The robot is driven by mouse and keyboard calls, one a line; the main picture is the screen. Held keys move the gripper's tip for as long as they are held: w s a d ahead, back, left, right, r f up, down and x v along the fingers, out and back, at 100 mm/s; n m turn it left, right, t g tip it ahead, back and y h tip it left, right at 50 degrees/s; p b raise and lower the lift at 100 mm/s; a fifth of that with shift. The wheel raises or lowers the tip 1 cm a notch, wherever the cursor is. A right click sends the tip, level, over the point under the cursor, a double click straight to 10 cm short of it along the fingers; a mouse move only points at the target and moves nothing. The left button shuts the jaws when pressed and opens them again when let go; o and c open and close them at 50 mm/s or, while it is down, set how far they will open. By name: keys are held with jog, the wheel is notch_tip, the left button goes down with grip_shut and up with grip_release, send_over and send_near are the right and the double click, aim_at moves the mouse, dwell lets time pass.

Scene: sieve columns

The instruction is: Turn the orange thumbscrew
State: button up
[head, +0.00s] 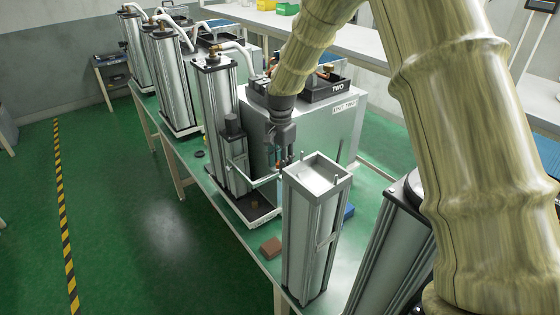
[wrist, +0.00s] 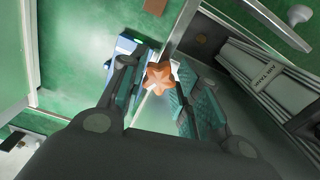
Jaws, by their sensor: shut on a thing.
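The orange thumbscrew (wrist: 160,76) shows in the wrist view as a small star-shaped knob. My gripper (wrist: 158,88) has a finger on each side of it and is shut on it. In the head view my gripper (head: 284,163) points down beside the top of the open grey column (head: 318,178), near a pale bracket on the column behind. The thumbscrew cannot be made out in the head view, and its shaft is hidden in the wrist view.
Tall metal columns (head: 218,115) stand along the green bench. A grey cabinet (head: 335,125) carries a black tray (head: 330,88) behind my gripper. A brown block (head: 270,247) lies on the bench near the open column. The green floor at left is clear.

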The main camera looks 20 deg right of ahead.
jog(key=n, duration=0.6)
jog(key=shift+n, duration=0.3)
jog(key=n, duration=0.3)
jog(key=shift+d+n, duration=0.15)
jog(key=shift+n, duration=0.15)
jog(key=n, duration=0.3)
jog(key=shift+s+d+n, duration=0.1)
jog(key=shift+n, duration=0.2)
jog(key=n, duration=0.6)
jog(key=shift+d+p, duration=0.15)
jog(key=shift+p, duration=0.2)
jog(key=n, duration=0.6)
jog(key=shift+n+p, duration=0.4)
jog(key=shift+w, duration=0.2)
jog(key=o, duration=1)
jog(key=shift+d, duration=0.1)
jog(key=shift+r, duration=0.15)
